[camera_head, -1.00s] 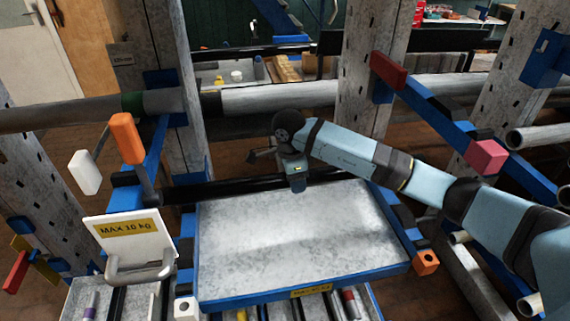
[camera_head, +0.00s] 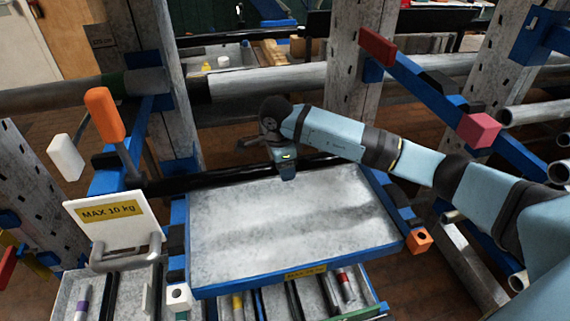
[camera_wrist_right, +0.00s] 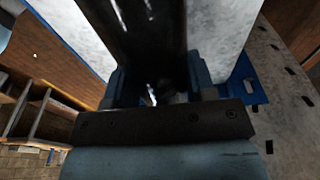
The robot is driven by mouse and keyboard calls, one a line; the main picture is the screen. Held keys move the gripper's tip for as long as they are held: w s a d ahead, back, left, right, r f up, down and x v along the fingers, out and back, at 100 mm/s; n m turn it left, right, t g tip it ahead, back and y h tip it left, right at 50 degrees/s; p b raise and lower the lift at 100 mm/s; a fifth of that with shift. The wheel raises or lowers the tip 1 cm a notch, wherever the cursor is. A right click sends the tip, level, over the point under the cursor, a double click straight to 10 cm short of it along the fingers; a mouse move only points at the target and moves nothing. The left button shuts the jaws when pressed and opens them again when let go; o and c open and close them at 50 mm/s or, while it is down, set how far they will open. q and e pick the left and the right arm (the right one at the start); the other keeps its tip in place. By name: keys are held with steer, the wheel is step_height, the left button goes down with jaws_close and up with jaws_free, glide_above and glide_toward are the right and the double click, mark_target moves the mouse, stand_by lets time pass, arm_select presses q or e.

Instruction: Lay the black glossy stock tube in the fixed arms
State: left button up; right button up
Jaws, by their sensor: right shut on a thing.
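A black glossy tube (camera_head: 218,178) runs along the far edge of the grey tray. It also fills the top middle of the wrist view (camera_wrist_right: 145,30). My right gripper (camera_head: 287,174) is shut on it; in the wrist view the fingers (camera_wrist_right: 152,90) stand on either side of it. A blue arm with an orange end (camera_head: 104,115) stands at left, and a blue arm with a pink end (camera_head: 478,131) at right. Which arms are the fixed ones, I cannot tell. My left gripper is not in view.
The blue-rimmed grey tray (camera_head: 290,225) is bare. A sign reading MAX 10 kg (camera_head: 108,211) stands left of it. Several tubes lie in compartments below. A long grey pipe (camera_head: 270,82) crosses behind, between perforated uprights (camera_head: 352,60). More pipe ends (camera_head: 525,114) show at right.

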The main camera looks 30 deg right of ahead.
step_height(320, 180, down, 6)
steer(key=b, duration=0.4)
steer(key=shift+f, duration=0.15)
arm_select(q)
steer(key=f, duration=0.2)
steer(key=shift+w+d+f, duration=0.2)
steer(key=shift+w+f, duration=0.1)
arm_select(e)
steer(key=shift+f, duration=0.25)
steer(key=o, duration=1.3)
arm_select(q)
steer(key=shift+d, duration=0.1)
arm_select(e)
steer(key=shift+f, duration=0.1)
